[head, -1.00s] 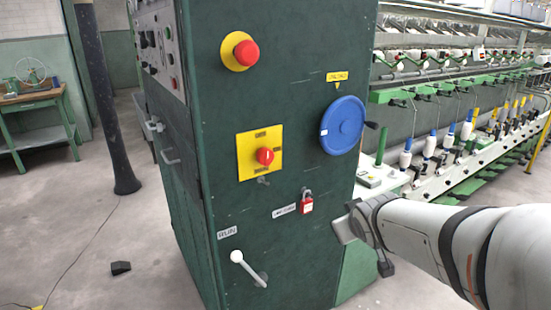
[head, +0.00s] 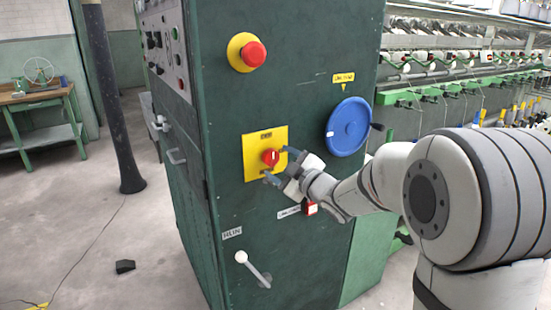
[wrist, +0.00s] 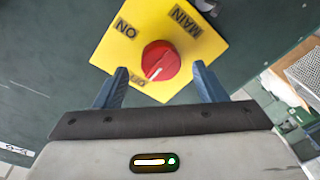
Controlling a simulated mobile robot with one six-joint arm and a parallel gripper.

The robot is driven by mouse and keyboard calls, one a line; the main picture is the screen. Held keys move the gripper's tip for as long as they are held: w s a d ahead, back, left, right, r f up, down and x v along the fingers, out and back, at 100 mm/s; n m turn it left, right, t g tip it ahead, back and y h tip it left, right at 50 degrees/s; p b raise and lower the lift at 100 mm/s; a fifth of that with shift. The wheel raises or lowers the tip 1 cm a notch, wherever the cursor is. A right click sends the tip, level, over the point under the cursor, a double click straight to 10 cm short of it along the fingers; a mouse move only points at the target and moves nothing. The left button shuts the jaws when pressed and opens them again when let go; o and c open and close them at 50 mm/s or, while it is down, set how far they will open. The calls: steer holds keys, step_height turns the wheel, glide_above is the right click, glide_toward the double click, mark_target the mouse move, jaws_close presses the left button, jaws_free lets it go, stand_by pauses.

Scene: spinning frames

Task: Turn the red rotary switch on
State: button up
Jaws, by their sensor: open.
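The red rotary switch (head: 270,157) sits on a yellow plate (head: 252,163) on the front of the green cabinet. In the wrist view the red knob (wrist: 168,57) is near the picture's middle, and its white mark points towards the partly hidden OFF label (wrist: 137,82). The ON label (wrist: 126,28) is at the upper left of the plate and MAIN (wrist: 184,20) at the upper right. My gripper (head: 279,165) is open in front of the plate. Its two fingers (wrist: 159,68) appear on either side of the knob, with visible gaps and nothing held.
A red push button (head: 252,54) on a yellow disc is above the switch. A blue handwheel (head: 348,126) is to the right. Spinning frames stand at the right.

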mark_target(270, 157)
steer(key=shift+x, duration=1.5)
steer(key=shift+c, duration=0.3)
steer(key=c, duration=0.9)
